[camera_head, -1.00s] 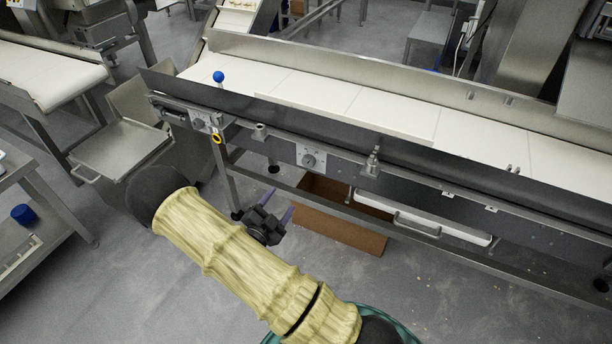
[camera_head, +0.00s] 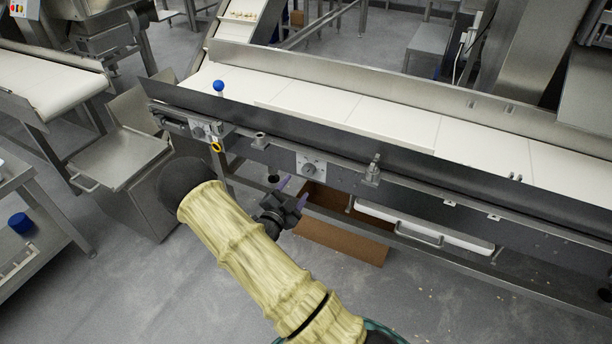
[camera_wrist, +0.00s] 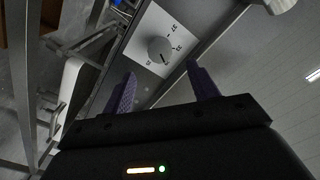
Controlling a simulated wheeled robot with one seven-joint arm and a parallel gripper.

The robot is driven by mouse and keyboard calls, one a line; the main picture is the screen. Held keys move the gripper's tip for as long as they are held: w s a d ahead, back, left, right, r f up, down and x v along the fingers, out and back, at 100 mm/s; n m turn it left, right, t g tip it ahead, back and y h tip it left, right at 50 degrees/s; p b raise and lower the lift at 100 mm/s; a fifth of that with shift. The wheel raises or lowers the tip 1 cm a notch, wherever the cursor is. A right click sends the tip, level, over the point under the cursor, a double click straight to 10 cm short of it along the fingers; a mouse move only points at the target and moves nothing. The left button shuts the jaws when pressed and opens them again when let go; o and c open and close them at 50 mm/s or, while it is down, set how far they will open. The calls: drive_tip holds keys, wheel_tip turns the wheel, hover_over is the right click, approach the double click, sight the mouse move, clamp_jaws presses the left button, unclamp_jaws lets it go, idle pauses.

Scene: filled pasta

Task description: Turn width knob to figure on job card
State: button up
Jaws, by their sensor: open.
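The width knob (camera_head: 308,169) is a round grey knob on a pale square plate (camera_head: 320,158) on the conveyor's front side. In the wrist view the knob (camera_wrist: 160,49) sits on its white plate (camera_wrist: 148,24), with a few printed figures around it, too small to read surely. My gripper (camera_head: 292,191) is open, its purple fingers pointing towards the plate from below and left. In the wrist view my gripper (camera_wrist: 160,71) has its fingers apart on either side of the knob's line, nothing between them, apparently short of it. I cannot make out a job card.
A rail with a clamp post (camera_head: 373,170) runs along the conveyor right of the knob.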

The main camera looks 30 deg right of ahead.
sight(307, 172)
drive_tip(key=b+x, duration=0.1)
drive_tip(key=x, duration=0.7)
drive_tip(key=shift+w+d, duration=0.1)
drive_tip(key=shift+d, duration=0.05)
drive_tip(key=c, duration=1)
